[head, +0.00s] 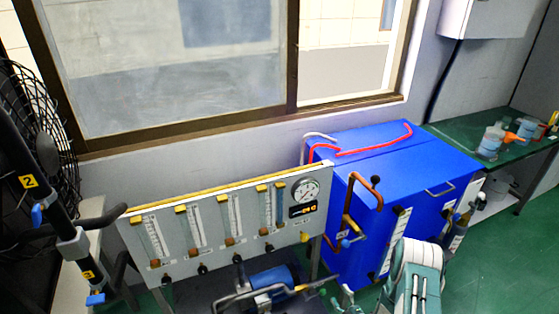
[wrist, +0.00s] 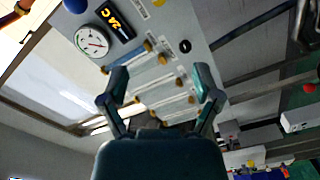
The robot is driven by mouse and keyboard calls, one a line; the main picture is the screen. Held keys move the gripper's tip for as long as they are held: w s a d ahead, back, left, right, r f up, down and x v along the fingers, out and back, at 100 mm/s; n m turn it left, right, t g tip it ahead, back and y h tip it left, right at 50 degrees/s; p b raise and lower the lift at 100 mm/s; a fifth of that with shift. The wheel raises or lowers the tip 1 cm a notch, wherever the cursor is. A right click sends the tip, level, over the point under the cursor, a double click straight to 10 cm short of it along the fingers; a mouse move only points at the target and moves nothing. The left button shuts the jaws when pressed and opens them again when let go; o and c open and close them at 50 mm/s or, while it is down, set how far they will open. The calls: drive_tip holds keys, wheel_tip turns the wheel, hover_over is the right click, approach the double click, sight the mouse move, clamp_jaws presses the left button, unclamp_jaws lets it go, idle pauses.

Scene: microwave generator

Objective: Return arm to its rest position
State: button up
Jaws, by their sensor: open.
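My gripper (wrist: 162,92) shows in the wrist view with its two teal fingers spread apart and nothing between them. Behind the fingers is the grey flowmeter panel (wrist: 180,35) with its round gauge (wrist: 92,41); I cannot tell the exact distance to it. In the head view, my teal and white arm is folded at the bottom right, in front of the blue cabinet. The same panel (head: 190,264) stands to the left of the arm, with the gauge (head: 306,191) at its upper right. No contact between gripper and panel is visible.
The blue cabinet (head: 405,165) has copper pipes (head: 352,205) on its front. A black fan (head: 40,130) and a pole stand at the left. A green bench (head: 470,135) with containers (head: 490,142) is at the right. Green floor (head: 505,260) is clear at the lower right.

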drive_tip(key=w+d+r+m+g+h, duration=0.25)
drive_tip(key=w+r, duration=0.55)
drive_tip(key=r, duration=0.5)
wheel_tip(320, 180, up, 16)
drive_tip(key=s+m+g+h, duration=0.2)
drive_tip(key=m+g+h, duration=0.1)
drive_tip(key=m+h, duration=0.1)
drive_tip(key=s+a+r+m+g+h, duration=0.2)
drive_tip(key=s+r+m, duration=0.4)
drive_tip(key=s+r, duration=0.55)
drive_tip(key=s+a+r+m+g, duration=0.1)
drive_tip(key=s+a+r+m, duration=0.1)
drive_tip(key=s, duration=0.8)
drive_tip(key=s+a+r+m+g+y, duration=0.1)
drive_tip(key=s+a+r+m+g, duration=0.1)
drive_tip(key=s, duration=0.8)
drive_tip(key=shift+a, duration=0.3)
